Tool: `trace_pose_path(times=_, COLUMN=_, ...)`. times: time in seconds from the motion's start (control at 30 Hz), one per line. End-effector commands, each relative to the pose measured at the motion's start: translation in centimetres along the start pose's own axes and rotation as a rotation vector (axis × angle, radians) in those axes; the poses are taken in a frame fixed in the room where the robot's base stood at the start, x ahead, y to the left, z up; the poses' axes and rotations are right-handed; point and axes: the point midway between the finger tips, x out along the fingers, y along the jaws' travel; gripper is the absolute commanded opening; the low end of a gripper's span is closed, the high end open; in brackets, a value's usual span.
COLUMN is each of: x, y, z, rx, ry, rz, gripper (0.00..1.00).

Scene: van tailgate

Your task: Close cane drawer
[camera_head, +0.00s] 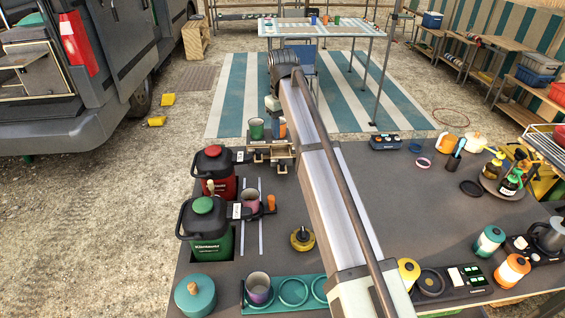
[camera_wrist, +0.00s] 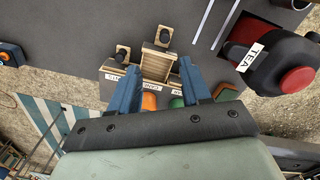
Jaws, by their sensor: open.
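A small wooden drawer unit (camera_head: 270,151) stands at the far edge of the dark counter. In the wrist view its middle drawer (camera_wrist: 157,62) sticks out well beyond its neighbours, with a dark round knob at its front. The middle label (camera_wrist: 151,89) appears upside down and seems to read CANE. The left drawer's knob (camera_wrist: 122,50) sits closer to the unit; the right drawer is partly hidden by a finger. My gripper (camera_wrist: 160,67) is open and empty, its two blue fingers on either side of the middle drawer. Contact cannot be told. In the head view my arm hides the fingers.
An orange cup (camera_head: 281,128) and a green cup (camera_head: 257,128) stand at the drawer unit. A red-lidded canister (camera_head: 213,168) and green-lidded canister (camera_head: 204,225) stand to its left. A yellow-based knob (camera_head: 302,239) is nearer. The counter right of my arm has free room.

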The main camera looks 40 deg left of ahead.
Motion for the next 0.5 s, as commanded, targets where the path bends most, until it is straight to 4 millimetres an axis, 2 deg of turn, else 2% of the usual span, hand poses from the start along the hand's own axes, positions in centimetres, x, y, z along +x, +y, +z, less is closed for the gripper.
trace_pose_path(times=0.1, x=0.2, y=-0.8, z=-0.2, rx=-0.025, ry=-0.001, rz=-0.01, gripper=0.47)
trace_pose_path(times=0.23, x=1.4, y=-0.9, z=-0.1, rx=-0.025, ry=-0.001, rz=-0.01, gripper=0.47)
trace_pose_path(times=0.5, x=6.0, y=-0.8, z=-0.1, rx=-0.022, ry=-0.001, rz=-0.009, gripper=0.47)
